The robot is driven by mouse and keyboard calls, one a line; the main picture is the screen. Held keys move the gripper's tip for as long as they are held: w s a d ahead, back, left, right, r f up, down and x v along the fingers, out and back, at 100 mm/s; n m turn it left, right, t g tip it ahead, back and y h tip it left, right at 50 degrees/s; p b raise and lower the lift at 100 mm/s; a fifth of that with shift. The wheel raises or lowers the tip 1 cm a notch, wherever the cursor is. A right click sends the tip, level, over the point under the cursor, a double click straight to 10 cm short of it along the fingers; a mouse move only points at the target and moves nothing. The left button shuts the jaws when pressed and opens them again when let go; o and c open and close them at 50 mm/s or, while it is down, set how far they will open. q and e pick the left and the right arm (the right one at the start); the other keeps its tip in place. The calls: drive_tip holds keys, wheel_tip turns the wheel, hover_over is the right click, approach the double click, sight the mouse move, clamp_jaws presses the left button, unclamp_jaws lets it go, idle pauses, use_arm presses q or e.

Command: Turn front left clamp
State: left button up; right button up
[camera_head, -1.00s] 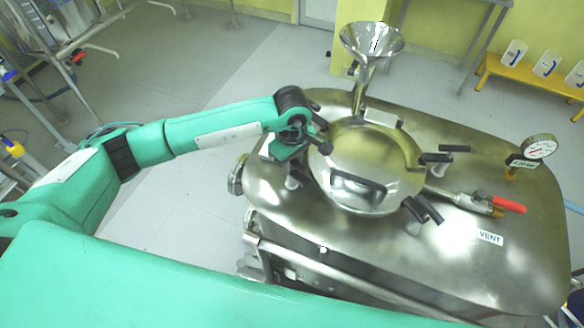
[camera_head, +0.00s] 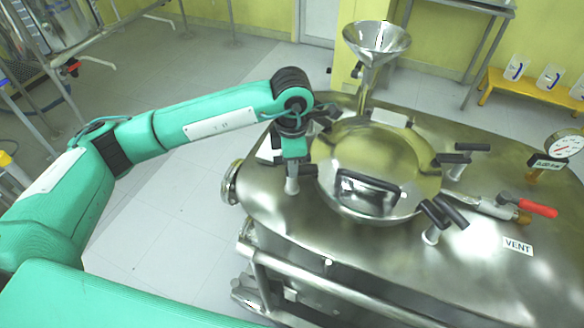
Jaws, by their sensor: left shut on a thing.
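The round steel lid (camera_head: 377,150) with a black handle (camera_head: 369,185) sits on top of the steel reactor (camera_head: 270,205). The front left clamp (camera_head: 291,184) stands at the lid's left edge, with its lower post visible. My left gripper (camera_head: 293,157) comes down over this clamp from above and is shut on it; its fingers hide most of the clamp's handle. Other clamps with black handles stand at the lid's front right (camera_head: 437,215) and back right (camera_head: 456,160). My right gripper does not show.
A steel funnel (camera_head: 376,42) rises behind the lid. A red-handled valve (camera_head: 538,209) and a pressure gauge (camera_head: 564,147) are on the reactor's right side. A rail (camera_head: 300,280) runs along its front.

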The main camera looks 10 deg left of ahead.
use_arm(q)
drive_tip(key=shift+o, duration=0.2)
drive_tip(key=shift+f+n+b, duration=0.1)
drive_tip(key=shift+n+b, duration=0.55)
drive_tip(key=shift+n, duration=0.35)
drive_tip(key=shift+o, duration=0.2)
drive_tip(key=shift+n+b, duration=0.35)
drive_tip(key=shift+n, duration=0.25)
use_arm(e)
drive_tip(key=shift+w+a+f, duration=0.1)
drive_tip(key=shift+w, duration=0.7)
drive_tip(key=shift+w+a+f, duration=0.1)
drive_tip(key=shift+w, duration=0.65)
use_arm(q)
drive_tip(key=o, duration=0.8)
drive_tip(key=shift+c, duration=0.2)
drive_tip(key=shift+r, duration=0.2)
drive_tip(key=shift+r, duration=0.3)
wheel_tip(320, 180, up, 13)
drive_tip(key=b, duration=0.1)
drive_tip(key=shift+b, duration=0.3)
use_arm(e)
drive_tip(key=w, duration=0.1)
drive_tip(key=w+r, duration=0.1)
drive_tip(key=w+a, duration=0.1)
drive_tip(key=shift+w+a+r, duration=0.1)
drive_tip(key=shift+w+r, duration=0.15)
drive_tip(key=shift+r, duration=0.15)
